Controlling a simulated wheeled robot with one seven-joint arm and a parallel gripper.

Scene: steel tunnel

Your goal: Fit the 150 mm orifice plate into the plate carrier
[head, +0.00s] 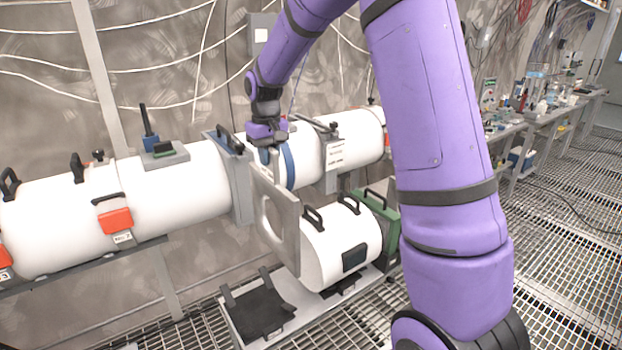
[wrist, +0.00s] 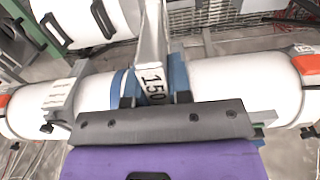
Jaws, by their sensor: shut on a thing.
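My gripper (head: 270,158) is shut on the upright handle of the orifice plate (head: 291,240), a grey square plate with a large round opening. The plate hangs in front of the white pipe, by the left end of a loose white pipe section.
The loose white pipe section (head: 340,250) with black handles lies on a low bench beside a green end bracket (head: 386,215). A dark pad (head: 260,308) lies at the bench's front left. Red-orange clamps (head: 115,220) sit on the main pipe. Open grating lies to the right.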

